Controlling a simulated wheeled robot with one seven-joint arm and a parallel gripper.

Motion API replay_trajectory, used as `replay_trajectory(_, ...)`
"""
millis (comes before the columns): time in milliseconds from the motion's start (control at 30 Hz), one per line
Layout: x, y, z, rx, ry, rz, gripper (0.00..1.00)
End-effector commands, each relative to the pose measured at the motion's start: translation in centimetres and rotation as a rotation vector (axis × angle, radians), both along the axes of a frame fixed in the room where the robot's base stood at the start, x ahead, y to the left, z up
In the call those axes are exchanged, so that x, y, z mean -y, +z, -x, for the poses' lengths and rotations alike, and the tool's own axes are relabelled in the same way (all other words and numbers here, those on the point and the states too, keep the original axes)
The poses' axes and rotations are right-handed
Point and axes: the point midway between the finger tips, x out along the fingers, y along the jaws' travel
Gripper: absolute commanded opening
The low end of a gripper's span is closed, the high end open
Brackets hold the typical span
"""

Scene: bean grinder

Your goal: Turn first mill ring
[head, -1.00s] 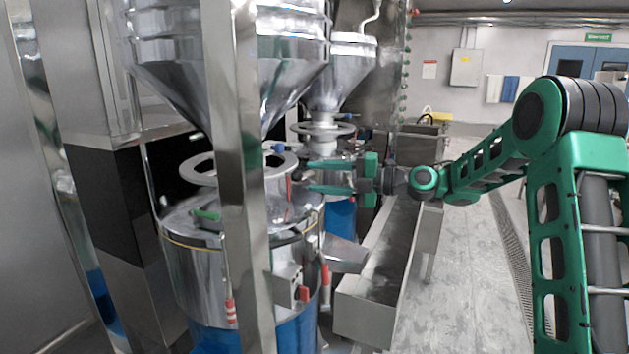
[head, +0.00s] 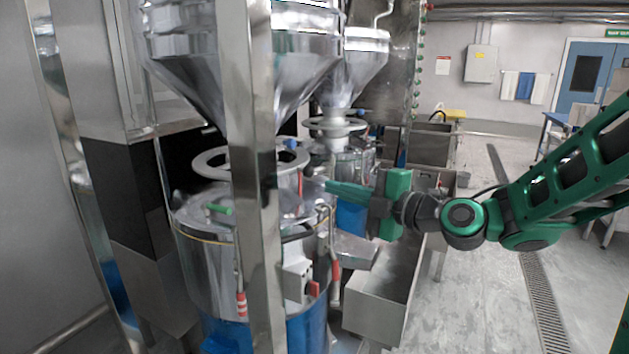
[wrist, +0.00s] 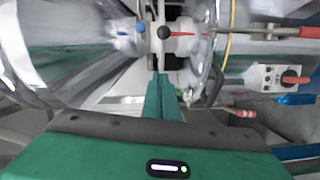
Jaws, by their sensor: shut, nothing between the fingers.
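The near mill's ring (head: 207,165) is a pale, flat hand ring under the near steel hopper (head: 190,50). A steel post hides part of it. A blue knob (head: 291,145) shows at its right side. My gripper (head: 328,186) is shut and empty, to the right of this ring and slightly lower, pointing left at the mill. In the wrist view my shut fingers (wrist: 160,92) point toward a dark ball knob (wrist: 163,32) with a red lever. Whether the fingertips touch anything is unclear.
A steel post (head: 260,200) stands in front of the near mill drum (head: 200,270). A second mill ring (head: 335,126) is farther back. A steel trough (head: 375,310) lies below my gripper. Open floor (head: 470,310) is to the right.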

Motion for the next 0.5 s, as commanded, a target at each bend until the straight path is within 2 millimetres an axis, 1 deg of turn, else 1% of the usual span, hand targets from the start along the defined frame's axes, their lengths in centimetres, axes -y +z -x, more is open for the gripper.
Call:
replay_trajectory(67,-0.2,-0.1,0.0,-0.002,-0.003,0.0,0.0)
replay_trajectory(167,-0.8,-0.1,-0.7,0.0,-0.002,0.0,0.0)
replay_trajectory(267,-2.0,-0.1,-1.7,0.0,0.001,0.0,0.0)
replay_trajectory(500,-5.0,-0.3,-5.0,-0.001,0.002,-0.001,0.0)
